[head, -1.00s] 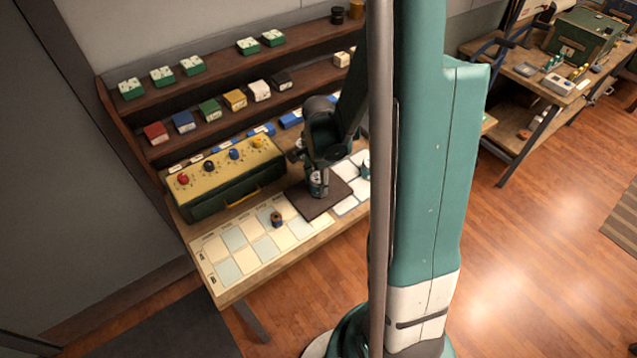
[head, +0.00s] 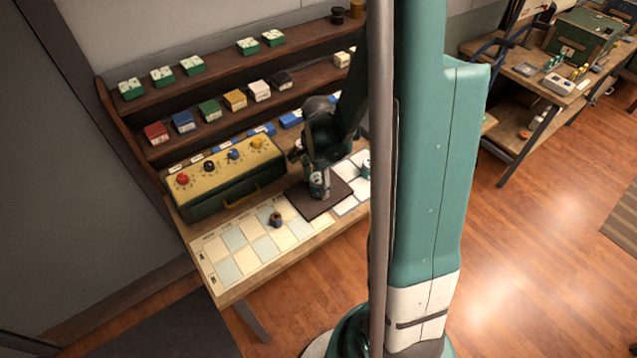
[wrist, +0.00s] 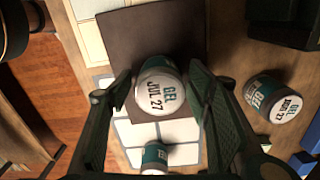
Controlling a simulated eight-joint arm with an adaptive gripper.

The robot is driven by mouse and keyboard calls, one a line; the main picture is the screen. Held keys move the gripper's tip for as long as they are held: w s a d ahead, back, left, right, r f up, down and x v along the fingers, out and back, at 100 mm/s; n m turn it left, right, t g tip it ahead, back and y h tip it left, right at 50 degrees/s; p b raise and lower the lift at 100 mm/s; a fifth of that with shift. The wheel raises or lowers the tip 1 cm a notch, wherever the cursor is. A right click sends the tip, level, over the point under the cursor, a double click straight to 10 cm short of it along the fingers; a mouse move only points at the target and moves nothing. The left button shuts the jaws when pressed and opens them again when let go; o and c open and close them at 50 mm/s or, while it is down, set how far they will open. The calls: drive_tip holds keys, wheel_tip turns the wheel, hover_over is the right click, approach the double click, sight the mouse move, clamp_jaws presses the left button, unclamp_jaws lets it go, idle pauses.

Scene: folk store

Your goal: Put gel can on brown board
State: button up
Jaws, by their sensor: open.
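The gel can (wrist: 160,88), white-lidded with "GEL JUL 27" on top, is on the brown board (wrist: 140,30). In the head view, the can (head: 317,185) shows beneath my gripper (head: 319,183), on the brown board (head: 312,206). My gripper (wrist: 160,82) is open, with one finger on each side of the can. I cannot tell whether either finger touches it. A second gel can (wrist: 272,98) with another date is off the board at the right of the wrist view. A third, teal-labelled can (wrist: 155,157) is on the white grid at the bottom.
A green box with a yellow panel of colored knobs (head: 225,165) stands left of the board. A small dark round item (head: 276,219) sits on the pale grid sheet (head: 240,250). A shelf (head: 215,125) with small boxes rises behind.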

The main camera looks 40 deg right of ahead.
sight(317, 179)
drive_tip(key=shift+r+p, duration=0.45)
drive_tip(key=shift+r, duration=5.6)
drive_tip(key=s+a+r+n+t, duration=0.3)
drive_tip(key=s+a+r+n, duration=0.2)
drive_tip(key=a+r+n, duration=0.4)
drive_tip(key=s+a+r+n+t, duration=0.4)
drive_tip(key=a+r+n, duration=0.5)
drive_tip(key=a+n, duration=0.1)
drive_tip(key=shift+s+r+n, duration=0.25)
drive_tip(key=shift+s+n, duration=0.1)
drive_tip(key=shift+n, duration=0.05)
drive_tip(key=shift+f, duration=0.1)
